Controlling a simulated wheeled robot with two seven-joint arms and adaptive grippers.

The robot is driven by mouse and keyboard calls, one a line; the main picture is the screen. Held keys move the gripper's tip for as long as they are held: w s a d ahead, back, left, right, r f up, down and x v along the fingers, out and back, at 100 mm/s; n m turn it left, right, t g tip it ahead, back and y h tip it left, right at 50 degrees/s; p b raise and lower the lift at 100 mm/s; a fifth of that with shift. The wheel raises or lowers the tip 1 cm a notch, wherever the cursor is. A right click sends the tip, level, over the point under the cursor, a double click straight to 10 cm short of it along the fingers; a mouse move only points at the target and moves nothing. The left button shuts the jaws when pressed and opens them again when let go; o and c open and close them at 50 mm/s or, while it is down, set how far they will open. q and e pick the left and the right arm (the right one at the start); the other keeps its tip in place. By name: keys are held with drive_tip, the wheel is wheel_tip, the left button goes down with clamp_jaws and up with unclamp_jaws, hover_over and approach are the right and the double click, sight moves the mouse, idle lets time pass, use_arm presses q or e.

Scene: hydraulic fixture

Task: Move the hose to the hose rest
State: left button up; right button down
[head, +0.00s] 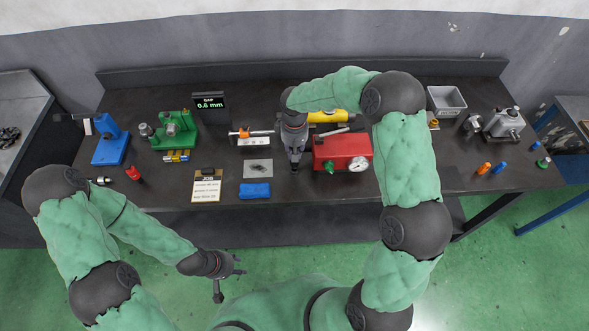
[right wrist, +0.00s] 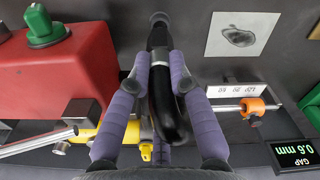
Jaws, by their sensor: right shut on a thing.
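My right gripper (head: 294,165) points down over the bench just left of the red box (head: 342,150). In the right wrist view, its purple-padded fingers (right wrist: 159,62) are shut on the black hose (right wrist: 166,108), around a metal collar. The hose runs lengthwise between the fingers, and its far end shows a round fitting (right wrist: 159,19). The arm and fingers hide most of the hose in the head view. I cannot tell which fixture is the hose rest. My left gripper (head: 236,275) is open and empty in front of the bench, over the green floor.
The red box carries a gauge (head: 358,165) and a green knob. A yellow cylinder (head: 326,116) lies behind it.

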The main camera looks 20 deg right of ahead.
drive_tip(key=shift+f+b, duration=1.1)
drive_tip(key=shift+f, duration=0.4)
idle(0.9)
drive_tip(key=c, duration=1.1)
unclamp_jaws()
drive_tip(key=shift+o, duration=0.2)
wheel_tip(320, 180, up, 12)
